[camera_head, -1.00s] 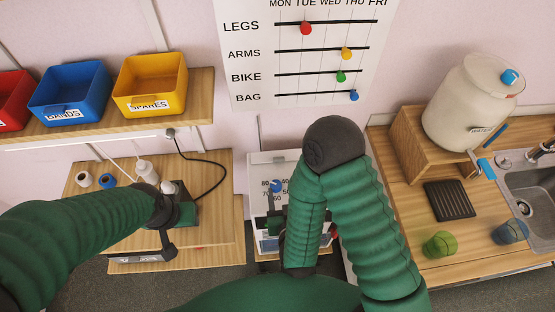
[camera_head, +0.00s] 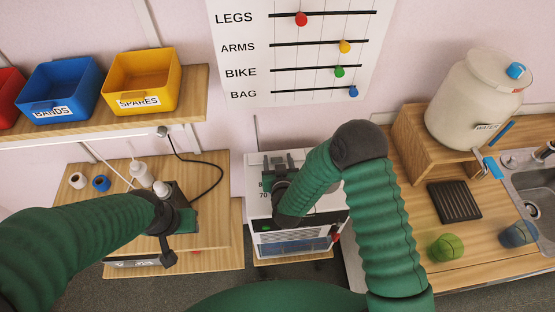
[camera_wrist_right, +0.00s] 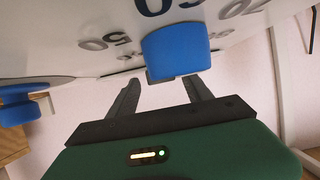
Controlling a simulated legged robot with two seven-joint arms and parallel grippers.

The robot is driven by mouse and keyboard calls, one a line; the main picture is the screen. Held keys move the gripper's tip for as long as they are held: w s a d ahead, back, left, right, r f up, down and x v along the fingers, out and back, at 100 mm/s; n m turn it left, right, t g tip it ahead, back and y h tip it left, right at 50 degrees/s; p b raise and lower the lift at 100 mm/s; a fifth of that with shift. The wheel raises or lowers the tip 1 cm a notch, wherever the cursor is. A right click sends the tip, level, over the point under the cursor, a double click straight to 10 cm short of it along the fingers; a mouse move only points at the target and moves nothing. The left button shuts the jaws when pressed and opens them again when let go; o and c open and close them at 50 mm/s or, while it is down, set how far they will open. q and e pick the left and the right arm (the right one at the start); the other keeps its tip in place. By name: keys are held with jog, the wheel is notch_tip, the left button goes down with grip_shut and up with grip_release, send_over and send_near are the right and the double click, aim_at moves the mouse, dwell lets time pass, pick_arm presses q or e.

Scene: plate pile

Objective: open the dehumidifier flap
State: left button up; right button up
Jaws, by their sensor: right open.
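In the right wrist view, the open fingers (camera_wrist_right: 162,92) point at a blue knob (camera_wrist_right: 175,52) on the numbered face, with nothing clearly held. A second blue knob (camera_wrist_right: 18,108) is at the left. My left gripper (camera_head: 168,248) is by the left table, its jaws unclear.
The left table (camera_head: 120,215) bears white bottles, small rolls and a black cable. Blue (camera_head: 62,88) and yellow (camera_head: 145,80) bins sit on a shelf above. At right, a counter (camera_head: 415,225) holds a water jar (camera_head: 475,100), cups and a sink.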

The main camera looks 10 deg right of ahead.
jog(key=shift+a+r, duration=0.1)
jog(key=shift+a, duration=0.1)
jog(key=c, duration=0.6)
grip_shut()
jog(key=shift+r+p, duration=0.4)
jog(key=shift+p, duration=0.3)
jog(key=w+r+g+p, duration=0.1)
jog(key=g+p, duration=0.1)
jog(key=p, duration=0.2)
jog(key=g+p, duration=0.2)
jog(key=p, duration=0.2)
jog(key=w+r+g+p, duration=0.1)
jog(key=g+p, duration=0.1)
jog(key=p, duration=0.2)
jog(key=shift+w+r, duration=0.35)
jog(key=shift+w+f+g+p, duration=0.2)
jog(key=shift+g+p, duration=0.3)
jog(key=shift+p, duration=0.25)
jog(key=shift+o, duration=1.1)
grip_release()
jog(key=o, duration=0.4)
jog(key=shift+f, duration=0.1)
